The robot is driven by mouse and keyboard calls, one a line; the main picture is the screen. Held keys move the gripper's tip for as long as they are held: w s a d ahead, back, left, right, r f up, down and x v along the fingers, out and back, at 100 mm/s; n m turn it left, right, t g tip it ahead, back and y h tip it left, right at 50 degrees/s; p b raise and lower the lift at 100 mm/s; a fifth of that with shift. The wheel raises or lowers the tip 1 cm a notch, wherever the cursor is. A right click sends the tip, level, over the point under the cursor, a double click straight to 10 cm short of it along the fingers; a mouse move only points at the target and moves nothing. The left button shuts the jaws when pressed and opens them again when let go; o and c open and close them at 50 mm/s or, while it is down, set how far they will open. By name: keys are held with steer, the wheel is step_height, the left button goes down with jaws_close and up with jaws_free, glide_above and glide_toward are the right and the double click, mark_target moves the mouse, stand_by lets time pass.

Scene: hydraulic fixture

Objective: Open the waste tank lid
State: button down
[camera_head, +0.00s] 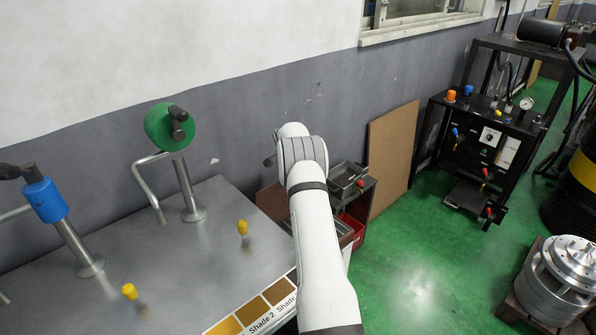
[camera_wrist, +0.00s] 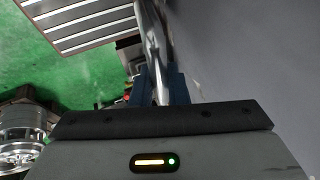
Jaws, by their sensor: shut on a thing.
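My gripper (camera_wrist: 161,92) shows in the wrist view as two dark blue fingers beyond a black bar. It is shut on a thin, pale metal piece (camera_wrist: 157,68) that runs up between the fingers; this may be the lid's handle, but I cannot tell. In the head view my white arm reaches forward, and the gripper is hidden behind it. I cannot pick out the waste tank or its lid clearly in either view.
A grey metal table (camera_head: 165,262) with a green-topped valve (camera_head: 170,128), a blue valve (camera_head: 45,200) and yellow knobs stands left. A brown board (camera_head: 393,155) leans on the wall. A black rig (camera_head: 485,125) stands right. Green floor (camera_head: 415,255) lies open between.

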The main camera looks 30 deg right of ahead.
steer(key=shift+a+f, duration=0.4)
steer(key=shift+a, duration=0.05)
steer(key=c, duration=1.8)
jaws_free()
steer(key=shift+o, duration=0.8)
steer(key=shift+r, duration=0.1)
steer(key=shift+o, duration=1.2)
steer(key=shift+d+r, duration=0.15)
steer(key=shift+r, duration=0.1)
steer(key=shift+r, duration=0.35)
steer(key=b+v, duration=0.1)
steer(key=v, duration=0.6)
